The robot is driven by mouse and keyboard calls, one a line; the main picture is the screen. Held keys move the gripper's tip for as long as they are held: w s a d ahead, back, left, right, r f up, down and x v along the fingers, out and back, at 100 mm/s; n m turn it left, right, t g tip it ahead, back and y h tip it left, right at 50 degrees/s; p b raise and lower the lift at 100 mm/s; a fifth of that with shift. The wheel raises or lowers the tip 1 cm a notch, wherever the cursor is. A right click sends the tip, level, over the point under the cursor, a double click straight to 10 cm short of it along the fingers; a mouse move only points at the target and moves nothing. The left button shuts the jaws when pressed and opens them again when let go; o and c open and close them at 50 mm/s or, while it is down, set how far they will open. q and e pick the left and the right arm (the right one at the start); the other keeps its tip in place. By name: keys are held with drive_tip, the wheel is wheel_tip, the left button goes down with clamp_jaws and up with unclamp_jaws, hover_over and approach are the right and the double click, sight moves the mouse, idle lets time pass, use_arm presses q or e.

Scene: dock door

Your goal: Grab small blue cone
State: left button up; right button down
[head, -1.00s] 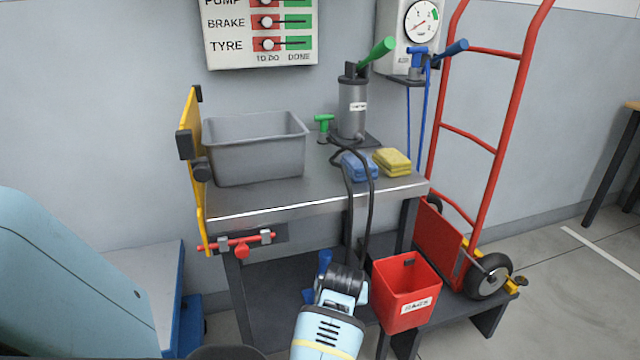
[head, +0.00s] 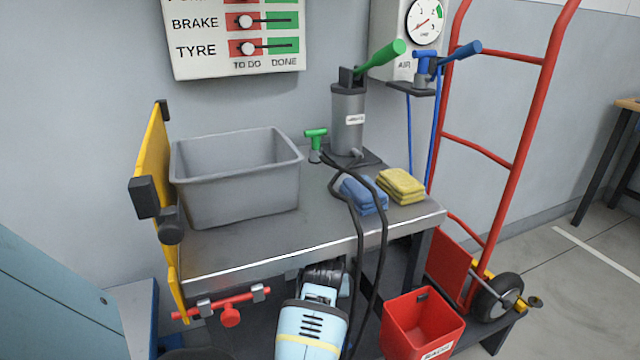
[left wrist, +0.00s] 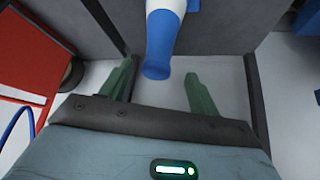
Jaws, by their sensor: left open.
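In the left wrist view, a small blue cone (left wrist: 158,58) with a white band stands out from the top of the picture, its blue end toward me. My left gripper (left wrist: 160,72) is open, with its green fingers on either side of that blue end in the picture. I cannot tell whether they touch it. In the head view, one of my arms reaches under the bench's front edge; it hides its gripper and the cone. My right gripper is not seen.
The bench (head: 270,242) carries a grey bin (head: 235,185), a pump (head: 347,120), and blue (head: 363,195) and yellow (head: 401,184) cloths. Black hoses hang over its front edge. A red bin (head: 425,325) and a red hand truck (head: 500,190) stand at right.

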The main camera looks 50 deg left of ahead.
use_arm(q)
drive_tip(key=b+x, duration=0.1)
drive_tip(key=x, duration=0.1)
drive_tip(key=shift+w+f, duration=0.1)
drive_tip(key=shift+f, duration=0.2)
drive_tip(key=shift+b+x, duration=1.75)
drive_tip(key=shift+x, duration=0.9)
drive_tip(key=shift+d, duration=0.1)
drive_tip(key=shift+c, duration=0.2)
drive_tip(key=c, duration=1.2)
drive_tip(key=shift+r, duration=0.1)
clamp_jaws()
